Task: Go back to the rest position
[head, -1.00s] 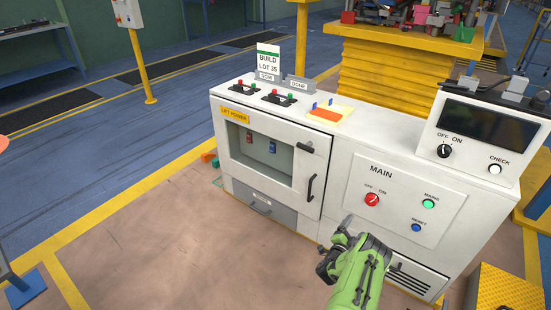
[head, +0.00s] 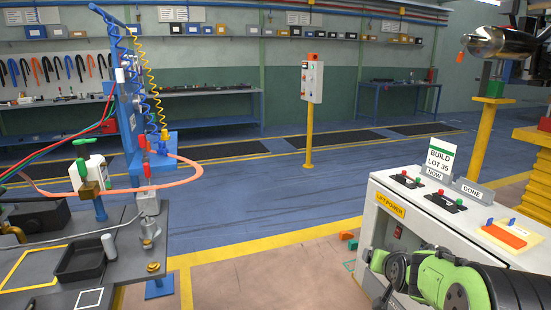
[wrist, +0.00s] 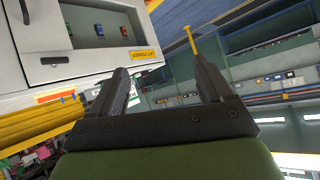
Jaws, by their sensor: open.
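My green arm reaches in from the lower right of the head view, in front of the white control cabinet (head: 455,222). My gripper (head: 374,262) is at the arm's left end, and part of it is hidden by the wrist. In the wrist view my gripper (wrist: 160,66) has its two dark fingers spread apart with nothing between them. The cabinet also shows in the wrist view (wrist: 118,14), with its glazed door and handle, apart from the fingers.
A dark workbench (head: 110,225) with trays, a blue post and coiled hoses stands at the left. A yellow pole (head: 309,135) carries a switch box. The blue floor between bench and cabinet is clear.

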